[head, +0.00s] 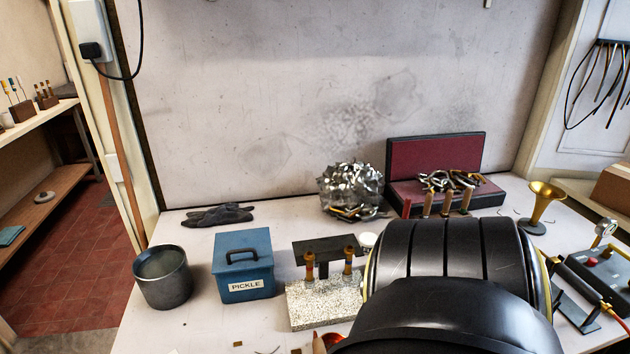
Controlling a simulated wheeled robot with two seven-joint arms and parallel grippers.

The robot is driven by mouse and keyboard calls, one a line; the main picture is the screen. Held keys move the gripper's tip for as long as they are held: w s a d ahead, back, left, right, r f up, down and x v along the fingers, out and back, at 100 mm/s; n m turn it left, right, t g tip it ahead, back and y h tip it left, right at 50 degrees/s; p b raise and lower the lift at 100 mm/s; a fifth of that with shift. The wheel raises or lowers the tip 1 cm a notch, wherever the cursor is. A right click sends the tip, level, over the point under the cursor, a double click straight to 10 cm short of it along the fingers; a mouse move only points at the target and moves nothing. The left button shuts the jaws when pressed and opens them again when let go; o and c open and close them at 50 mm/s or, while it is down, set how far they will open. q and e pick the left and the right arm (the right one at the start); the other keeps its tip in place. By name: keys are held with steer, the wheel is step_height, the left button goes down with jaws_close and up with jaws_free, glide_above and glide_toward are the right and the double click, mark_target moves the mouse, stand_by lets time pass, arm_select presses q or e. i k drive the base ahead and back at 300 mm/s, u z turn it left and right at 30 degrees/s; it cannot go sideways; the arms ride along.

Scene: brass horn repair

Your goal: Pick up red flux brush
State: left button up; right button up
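I cannot pick out the red flux brush for certain. A slim red upright handle (407,208) shows at the back, beside several wooden handles in front of the open red-lined case; its lower end is hidden. A red-orange item (332,340) with a pale wooden tip shows at the bottom edge, mostly cut off and covered. Neither of my grippers is in the head view. A large black rounded body fills the lower right and hides much of the bench there.
On the white bench (205,335) are a grey pot (162,278), a blue PICKLE box (243,266), a speckled block with a dark stand (325,301), crumpled foil (350,188), the red-lined case (435,157), a brass horn bell (545,198) and a gauge box (600,272). The front left is mostly clear.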

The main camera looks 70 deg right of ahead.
mark_target(407, 206)
steer(key=u, duration=0.45)
steer(key=k, duration=1.2)
steer(key=z, duration=0.75)
